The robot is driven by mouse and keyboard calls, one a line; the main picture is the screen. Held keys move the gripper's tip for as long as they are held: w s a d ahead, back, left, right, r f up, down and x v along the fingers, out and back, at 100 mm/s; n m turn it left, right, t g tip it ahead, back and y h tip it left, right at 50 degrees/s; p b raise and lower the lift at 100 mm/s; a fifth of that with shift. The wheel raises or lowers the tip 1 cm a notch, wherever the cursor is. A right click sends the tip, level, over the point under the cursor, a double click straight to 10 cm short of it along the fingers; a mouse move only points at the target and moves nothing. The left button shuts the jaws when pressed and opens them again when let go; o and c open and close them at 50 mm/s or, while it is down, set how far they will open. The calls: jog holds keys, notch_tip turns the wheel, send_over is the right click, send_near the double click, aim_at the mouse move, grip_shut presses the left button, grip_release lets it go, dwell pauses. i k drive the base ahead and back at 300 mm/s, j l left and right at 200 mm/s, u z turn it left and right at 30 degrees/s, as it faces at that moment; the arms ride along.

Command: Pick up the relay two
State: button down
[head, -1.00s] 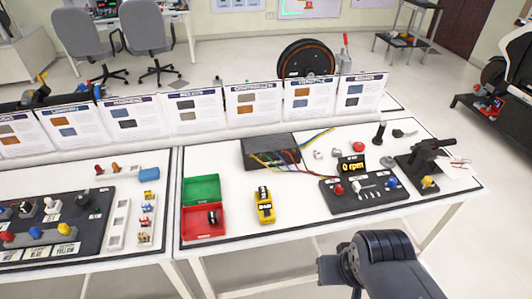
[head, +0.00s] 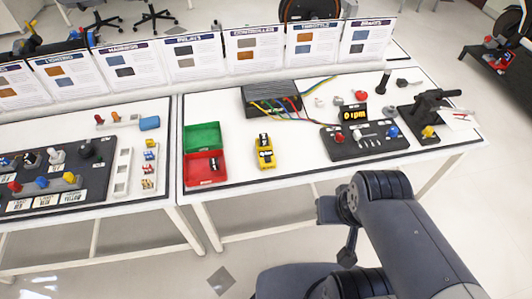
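I cannot tell for sure which item is relay two, as labels are too small to read. Several small coloured blocks (head: 148,169) stand in a column near the right edge of the left table, beside a white slotted holder (head: 122,171). A small dark part (head: 213,165) lies in the red compartment of an open bin (head: 205,180) on the right table. My arm shows at the lower right, in front of the right table. I cannot see my gripper's fingers, and nothing shows as held.
A yellow device (head: 265,151) stands right of the bin. A black box (head: 271,97) with coloured wires and a black control panel (head: 364,141) sit further right. A black switch panel (head: 58,168) lies on the left table. Upright cards line the back. Floor in front is clear.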

aim_at(264, 137)
jog(key=i+j+z, duration=0.15)
jog(key=j+z, duration=0.2)
jog(key=j, duration=0.6)
jog(key=j+z, duration=0.35)
jog(key=j, duration=0.65)
